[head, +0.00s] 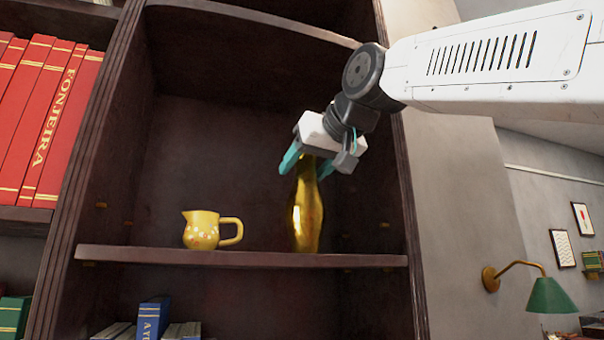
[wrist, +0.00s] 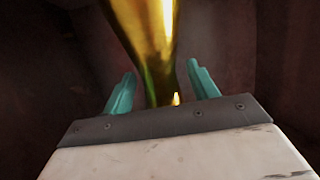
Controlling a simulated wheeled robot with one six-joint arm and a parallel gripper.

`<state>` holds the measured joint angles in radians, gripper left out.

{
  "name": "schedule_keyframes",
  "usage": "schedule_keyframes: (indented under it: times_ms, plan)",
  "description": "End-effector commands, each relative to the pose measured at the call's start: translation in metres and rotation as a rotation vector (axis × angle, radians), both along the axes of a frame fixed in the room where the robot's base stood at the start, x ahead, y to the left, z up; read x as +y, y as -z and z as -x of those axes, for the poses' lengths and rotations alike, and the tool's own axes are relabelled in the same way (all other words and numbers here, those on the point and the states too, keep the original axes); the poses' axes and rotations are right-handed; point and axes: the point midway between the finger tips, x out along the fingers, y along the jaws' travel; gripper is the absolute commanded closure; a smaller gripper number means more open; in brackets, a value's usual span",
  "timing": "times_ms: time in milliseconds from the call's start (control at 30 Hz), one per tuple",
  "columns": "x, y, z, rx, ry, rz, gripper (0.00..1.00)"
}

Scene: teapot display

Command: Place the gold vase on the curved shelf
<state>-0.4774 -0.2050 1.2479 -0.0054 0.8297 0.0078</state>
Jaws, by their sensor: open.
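The gold vase (head: 307,215) stands upright on the curved shelf (head: 240,257) in the head view, right of the shelf's middle. My gripper (head: 315,170) is above it, with its teal fingers open on either side of the vase's neck. In the wrist view the vase (wrist: 150,45) rises between the two open fingers of my gripper (wrist: 160,90), with a gap visible on both sides. The vase's top is partly hidden by the gripper in the head view.
A yellow patterned jug (head: 202,231) stands on the same shelf to the left. Dark upright side panels bound the compartment, and a board (head: 265,22) runs above. Red books (head: 40,120) fill the left bay. A blue book (head: 152,318) is below. A green lamp (head: 550,296) is at right.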

Motion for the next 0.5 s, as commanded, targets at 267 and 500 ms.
schedule_keyframes:
  times_ms: [267,500]
  plan:
    - [-0.027,-0.019,0.053,-0.003,0.0,-0.001,0.41]
    - [-0.041,-0.028,0.08,-0.002,0.0,-0.001,0.41]
